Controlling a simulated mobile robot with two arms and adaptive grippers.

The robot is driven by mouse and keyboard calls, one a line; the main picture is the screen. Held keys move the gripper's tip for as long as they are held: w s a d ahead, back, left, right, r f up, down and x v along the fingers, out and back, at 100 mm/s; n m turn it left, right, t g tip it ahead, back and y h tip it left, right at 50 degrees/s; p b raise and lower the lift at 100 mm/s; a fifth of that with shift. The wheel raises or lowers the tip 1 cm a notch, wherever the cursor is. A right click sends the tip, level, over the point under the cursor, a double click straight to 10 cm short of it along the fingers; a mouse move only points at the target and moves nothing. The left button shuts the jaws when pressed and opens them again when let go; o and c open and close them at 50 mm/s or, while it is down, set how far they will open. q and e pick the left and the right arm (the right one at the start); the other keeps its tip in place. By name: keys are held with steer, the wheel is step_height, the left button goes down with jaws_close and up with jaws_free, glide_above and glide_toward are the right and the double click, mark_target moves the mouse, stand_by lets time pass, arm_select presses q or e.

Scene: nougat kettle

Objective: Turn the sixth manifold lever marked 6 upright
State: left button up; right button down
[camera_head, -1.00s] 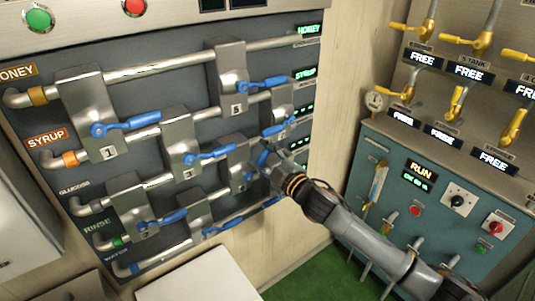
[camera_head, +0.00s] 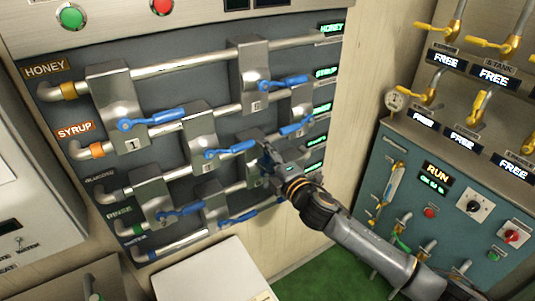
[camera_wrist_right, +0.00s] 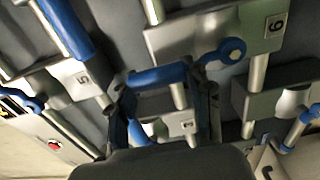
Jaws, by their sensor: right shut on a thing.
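The manifold lever marked 6 is a blue handle (camera_wrist_right: 160,76) on a grey metal valve block (camera_wrist_right: 205,32) whose label reads 6 in the right wrist view. Its round pivot is at the handle's right end, and the handle lies across the nearby pipe there. My right gripper (camera_wrist_right: 165,105) is shut on this handle, one dark finger on each side. In the head view my right gripper (camera_head: 268,162) reaches the panel's lower middle from the right and hides most of this lever. My left gripper is not in view.
Other blue levers sit close around: lever 1 (camera_head: 150,118), one above (camera_head: 283,83), one left (camera_head: 230,150) and one below (camera_head: 238,217). A teal cabinet (camera_head: 400,165) with yellow valves above stands right. A white box (camera_head: 215,272) stands below the panel.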

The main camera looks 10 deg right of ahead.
stand_by(0.4)
steer(key=c, duration=0.6)
jaws_free()
steer(key=shift+a, duration=0.1)
steer(key=shift+o, duration=0.2)
steer(key=shift+s, duration=0.1)
steer(key=shift+s, duration=0.25)
steer(key=v, duration=1.1)
steer(key=shift+s, duration=0.2)
